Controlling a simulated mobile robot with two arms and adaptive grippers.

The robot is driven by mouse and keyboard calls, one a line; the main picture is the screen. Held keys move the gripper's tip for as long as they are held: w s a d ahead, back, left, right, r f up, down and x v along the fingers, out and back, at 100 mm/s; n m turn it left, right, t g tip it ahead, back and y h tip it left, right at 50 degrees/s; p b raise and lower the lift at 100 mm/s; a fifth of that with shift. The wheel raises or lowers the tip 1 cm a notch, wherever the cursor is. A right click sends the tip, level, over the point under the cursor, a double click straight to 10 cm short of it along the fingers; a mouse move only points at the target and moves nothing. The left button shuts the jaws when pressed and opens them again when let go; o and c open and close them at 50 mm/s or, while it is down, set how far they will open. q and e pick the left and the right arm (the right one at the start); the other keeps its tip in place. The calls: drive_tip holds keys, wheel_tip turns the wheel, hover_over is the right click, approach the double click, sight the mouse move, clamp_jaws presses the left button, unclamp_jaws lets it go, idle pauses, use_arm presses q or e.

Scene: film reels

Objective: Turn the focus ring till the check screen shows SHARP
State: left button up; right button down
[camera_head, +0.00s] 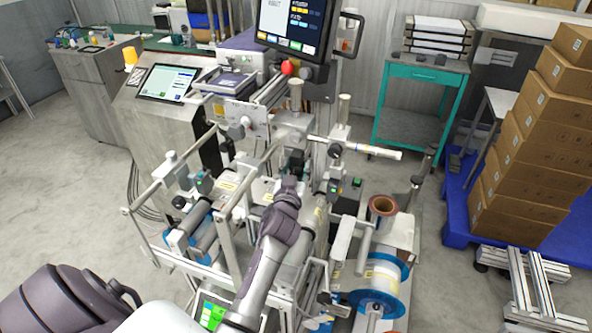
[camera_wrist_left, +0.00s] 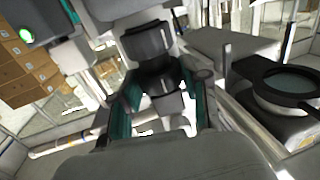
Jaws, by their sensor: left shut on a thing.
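My left gripper (camera_head: 292,168) reaches in from the lower left to the middle of the machine. In the left wrist view its two teal-lined fingers (camera_wrist_left: 163,108) are shut on a dark round part, which I take to be the focus ring (camera_wrist_left: 166,82). The ring is mostly hidden by the gripper in the head view. A dark monitor (camera_head: 293,25) stands above the machine and a tilted screen (camera_head: 167,82) is on its left. A small green screen (camera_head: 212,313) is low in front. I cannot tell which is the check screen, and I cannot read SHARP. My right gripper is out of view.
Machine rails and rollers (camera_head: 205,235) crowd the arm. A red knob (camera_head: 288,68) sits below the monitor. A white reel with blue flanges (camera_head: 380,280) is at lower right. Stacked cartons (camera_head: 525,150) stand on a blue pallet at right. A round black-rimmed part (camera_wrist_left: 290,88) is beside the gripper.

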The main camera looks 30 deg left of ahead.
use_arm(q)
drive_tip(key=o, duration=1.2)
drive_tip(key=shift+c, duration=0.2)
drive_tip(key=v, duration=0.7)
drive_tip(key=shift+s, duration=0.25)
